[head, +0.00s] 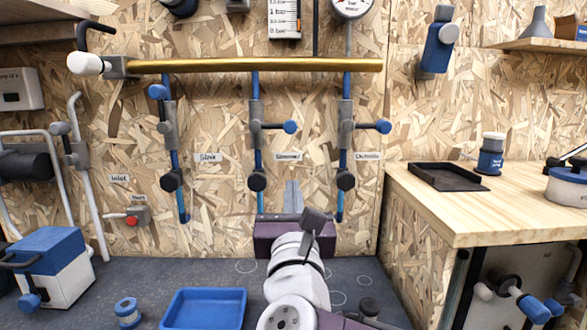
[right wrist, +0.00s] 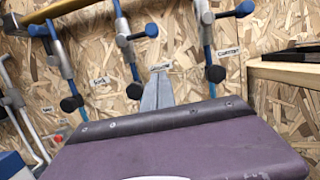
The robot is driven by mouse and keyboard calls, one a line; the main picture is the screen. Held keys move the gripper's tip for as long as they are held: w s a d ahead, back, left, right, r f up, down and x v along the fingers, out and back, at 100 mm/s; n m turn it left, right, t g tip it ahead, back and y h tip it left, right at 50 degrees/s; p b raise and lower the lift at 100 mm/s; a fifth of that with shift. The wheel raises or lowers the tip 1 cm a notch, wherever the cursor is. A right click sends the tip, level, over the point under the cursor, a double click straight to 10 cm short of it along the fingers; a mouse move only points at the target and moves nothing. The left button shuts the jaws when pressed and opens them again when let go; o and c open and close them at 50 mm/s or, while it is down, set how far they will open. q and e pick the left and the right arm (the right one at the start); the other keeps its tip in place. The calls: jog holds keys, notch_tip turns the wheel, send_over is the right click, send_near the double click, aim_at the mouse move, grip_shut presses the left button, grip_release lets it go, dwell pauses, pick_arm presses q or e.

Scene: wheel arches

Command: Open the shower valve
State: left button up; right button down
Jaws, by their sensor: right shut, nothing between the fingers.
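Three blue pipes hang from a brass manifold (head: 250,66) on the chipboard wall. The middle pipe's label, which seems to read "Shower" (head: 288,156), is to its right. Its shower valve has a blue-tipped lever (head: 290,127) pointing right, crosswise to the pipe; it also shows in the right wrist view (right wrist: 151,30). My right gripper (head: 292,195) is shut and empty, its fingers pointing up between the middle and right pipes, below the lever and apart from it in the picture. The closed fingers also show in the right wrist view (right wrist: 158,94). My left gripper is out of view.
The right pipe's lever (head: 383,126) also points right, crosswise. The left pipe's lever (head: 157,91) points up along its pipe. A wooden bench (head: 450,215) stands at right. A blue tray (head: 204,308) and a blue-and-white box (head: 55,265) stand on the grey surface at left.

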aim_at(275, 127)
jog(key=w+r+p, duration=0.3)
jog(key=w+r, duration=0.3)
jog(key=w, duration=0.3)
jog(key=shift+w+r+p, duration=0.15)
jog(key=shift+w+p, duration=0.05)
jog(key=shift+p, duration=0.2)
jog(key=shift+r, duration=0.1)
